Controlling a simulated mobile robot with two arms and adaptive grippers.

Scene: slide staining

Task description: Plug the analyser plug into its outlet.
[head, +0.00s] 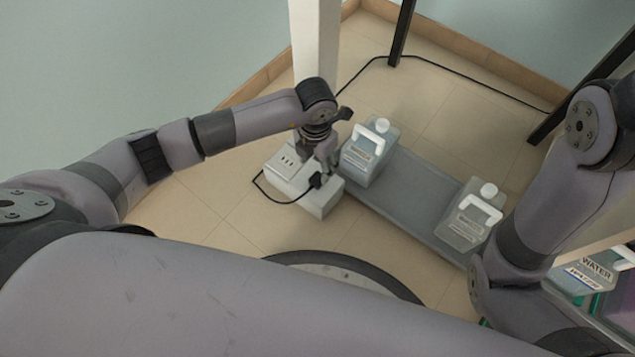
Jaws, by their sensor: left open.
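A black plug (316,180) with a black cord sits at the right part of a white outlet box (322,205) on the floor. The box's left part shows a bare outlet face (286,160) with dark slots. My left gripper (323,166) points down over the box, its fingers just above and beside the plug. It is open; I cannot tell whether a finger touches the plug. The gripper hides part of the box top, and whether the plug is seated in a socket cannot be told. My right gripper is out of view; only my right arm shows at the right.
A grey tray (405,193) right of the box bears two jugs, one near the box (367,155) and one farther right (468,215). A white post (315,45) stands behind. A black cable runs along the floor past dark table legs (402,35). Floor left of the box is clear.

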